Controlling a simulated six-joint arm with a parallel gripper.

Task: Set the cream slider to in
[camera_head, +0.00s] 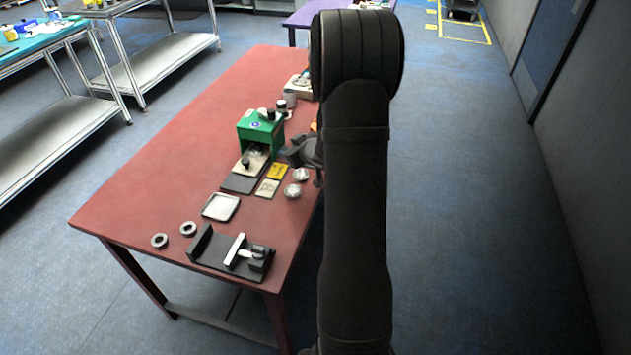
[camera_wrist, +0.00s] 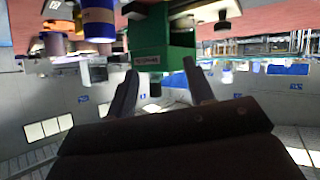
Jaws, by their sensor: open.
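A green box (camera_head: 260,133) stands on the red table. A cream slider (camera_head: 253,162) with a dark knob sticks out at its front, over a dark base plate. My gripper (camera_head: 288,153) is just right of the box, partly hidden by my arm; I cannot tell whether it touches anything. In the wrist view, which looks upside down, my gripper (camera_wrist: 160,70) is open, and the green box (camera_wrist: 162,40) is ahead between its fingers. No object is clearly held. The cream slider cannot be made out surely in the wrist view.
Yellow (camera_head: 278,171) and cream (camera_head: 267,188) squares and two silvery round pieces (camera_head: 293,190) lie near the box. The table's left side (camera_head: 150,170) is clear.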

